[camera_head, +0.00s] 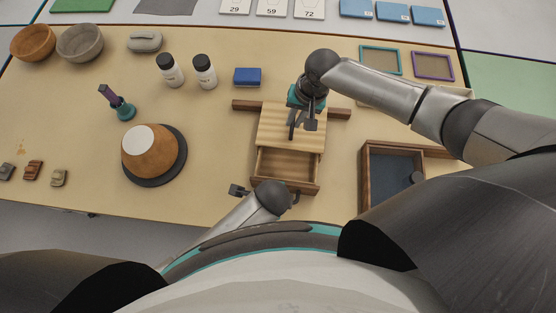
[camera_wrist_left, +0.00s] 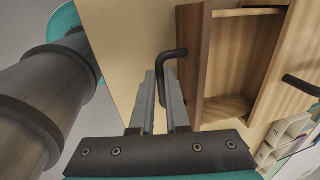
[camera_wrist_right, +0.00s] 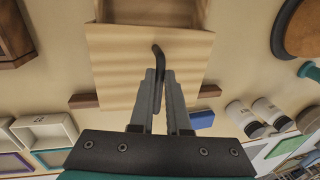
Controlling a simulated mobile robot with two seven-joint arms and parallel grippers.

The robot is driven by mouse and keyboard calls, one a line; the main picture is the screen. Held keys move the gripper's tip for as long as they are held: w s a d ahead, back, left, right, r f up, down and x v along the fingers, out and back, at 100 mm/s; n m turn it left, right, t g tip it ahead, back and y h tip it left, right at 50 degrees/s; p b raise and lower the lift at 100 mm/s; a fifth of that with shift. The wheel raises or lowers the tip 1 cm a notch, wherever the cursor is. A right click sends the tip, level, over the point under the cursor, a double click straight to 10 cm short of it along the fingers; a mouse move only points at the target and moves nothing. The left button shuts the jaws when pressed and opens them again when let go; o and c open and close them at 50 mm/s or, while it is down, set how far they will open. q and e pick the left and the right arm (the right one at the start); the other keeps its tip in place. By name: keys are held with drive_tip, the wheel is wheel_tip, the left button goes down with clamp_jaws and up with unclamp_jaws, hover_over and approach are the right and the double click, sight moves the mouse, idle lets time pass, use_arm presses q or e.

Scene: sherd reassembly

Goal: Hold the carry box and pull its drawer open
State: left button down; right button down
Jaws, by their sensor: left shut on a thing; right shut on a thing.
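The carry box (camera_head: 290,128) is pale wood and sits on the table in the middle of the head view. Its drawer (camera_head: 286,167) is pulled out toward me and looks empty. My right gripper (camera_wrist_right: 158,82) is shut on the black handle (camera_wrist_right: 158,54) on top of the box. My left gripper (camera_wrist_left: 162,84) is shut on the black bent drawer handle (camera_wrist_left: 177,53) at the dark wooden drawer front (camera_wrist_left: 194,65). In the head view my left wrist hides most of the drawer handle.
A dark wooden bar (camera_head: 338,113) lies behind the box, with a blue block (camera_head: 247,76) beyond it. A wooden tray (camera_head: 366,180) stands to the right. A brown bowl-like piece (camera_head: 150,160) rests on a dark disc at left. Two white jars (camera_head: 205,76) stand behind.

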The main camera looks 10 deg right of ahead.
use_arm(q)
drive_tip(key=shift+s+a, duration=0.15)
drive_tip(key=shift+s, duration=0.4)
use_arm(e)
drive_tip(key=shift+w, duration=0.1)
use_arm(q)
drive_tip(key=c, duration=0.9)
unclamp_jaws()
drive_tip(key=shift+w, duration=0.1)
drive_tip(key=shift+r, duration=0.1)
drive_tip(key=shift+s+a+r, duration=0.1)
drive_tip(key=shift+s+r, duration=0.25)
drive_tip(key=shift+r, duration=1.6)
drive_tip(key=shift+s+a+r, duration=0.15)
drive_tip(key=shift+s+r, duration=0.25)
drive_tip(key=shift+r, duration=1.5)
drive_tip(key=shift+s+a+r, duration=0.1)
drive_tip(key=shift+s+r, duration=0.25)
drive_tip(key=shift+r, duration=1.6)
use_arm(e)
drive_tip(key=c, duration=0.8)
unclamp_jaws()
